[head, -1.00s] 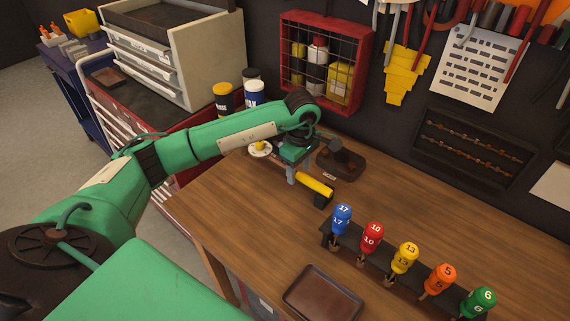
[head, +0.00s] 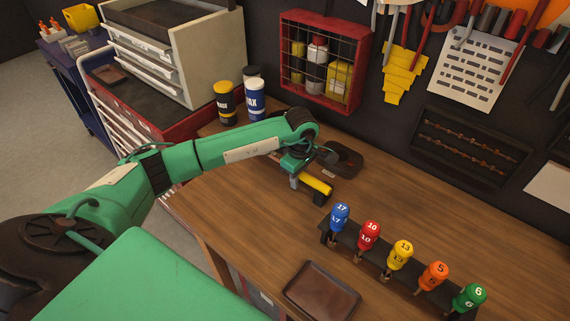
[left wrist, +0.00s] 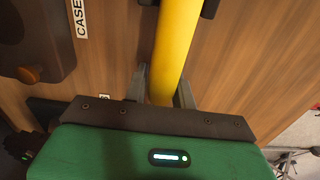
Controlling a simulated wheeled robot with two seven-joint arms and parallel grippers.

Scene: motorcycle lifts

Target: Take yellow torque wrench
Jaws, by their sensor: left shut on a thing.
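The yellow torque wrench (head: 317,186) is on or just above the wooden workbench; its black end points toward the right front. Its other end is hidden behind my left arm in the head view. My left gripper (head: 296,178) is shut on the wrench's yellow shaft. In the left wrist view the yellow shaft (left wrist: 174,45) runs between the two grey fingers (left wrist: 160,85), with a dark part at its far end. My right gripper is not in view.
A dark tray (head: 350,158) lies just behind the gripper. A rack with several numbered coloured handles (head: 400,255) and a brown tray (head: 321,289) stand at the front. Cans (head: 255,100) stand at the back left. The bench middle is clear.

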